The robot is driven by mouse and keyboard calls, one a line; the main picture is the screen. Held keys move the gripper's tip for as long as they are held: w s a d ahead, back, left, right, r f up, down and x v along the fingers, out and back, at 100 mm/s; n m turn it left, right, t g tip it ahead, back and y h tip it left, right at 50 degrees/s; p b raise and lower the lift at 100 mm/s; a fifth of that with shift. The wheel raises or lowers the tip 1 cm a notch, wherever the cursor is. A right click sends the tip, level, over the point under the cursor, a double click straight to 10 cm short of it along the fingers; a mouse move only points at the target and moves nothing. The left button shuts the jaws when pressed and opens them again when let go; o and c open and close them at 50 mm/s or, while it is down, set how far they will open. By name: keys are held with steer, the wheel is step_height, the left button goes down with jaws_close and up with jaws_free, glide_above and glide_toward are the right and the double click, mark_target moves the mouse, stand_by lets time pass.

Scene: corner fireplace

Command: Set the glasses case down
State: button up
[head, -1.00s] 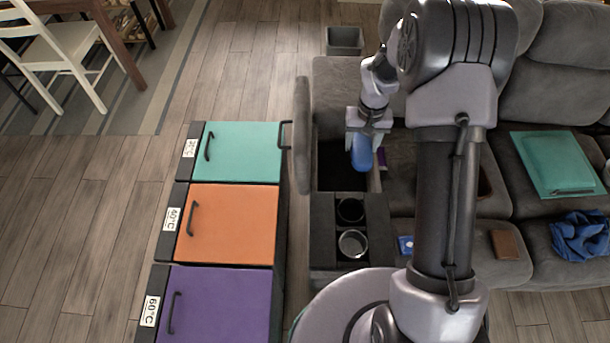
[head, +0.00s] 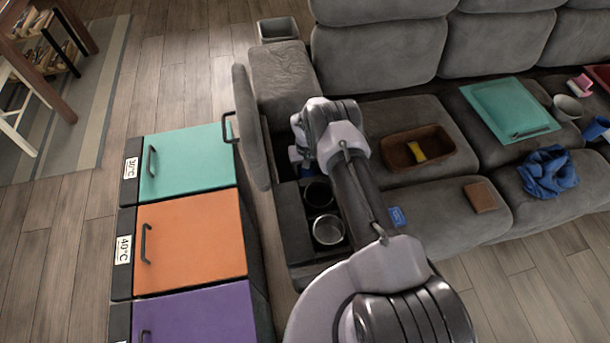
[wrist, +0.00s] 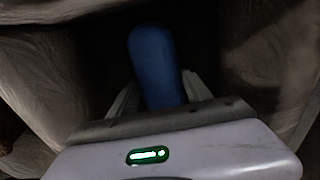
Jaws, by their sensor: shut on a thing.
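The glasses case (wrist: 153,62) is blue, smooth and rounded at its end. In the wrist view it sits between the fingers of my gripper (wrist: 160,92), which is shut on it. The case points away from the gripper into a dark space with grey fabric walls on both sides. In the head view my arm covers most of the gripper and the open compartment in the sofa's armrest; only a small blue patch (head: 294,154) shows beside the arm. I cannot tell whether the case touches the compartment's floor.
The raised armrest lid (head: 251,125) stands left of the compartment. Two cup holders, one with a glass (head: 328,230), lie in front. Coloured cabinets (head: 190,235) stand left.

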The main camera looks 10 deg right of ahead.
step_height(320, 180, down, 3)
steer(key=shift+r+b, duration=0.1)
steer(key=shift+b, duration=0.4)
steer(key=shift+r, duration=0.1)
steer(key=shift+c, duration=0.6)
steer(key=o, duration=1.6)
steer(key=shift+c, duration=0.2)
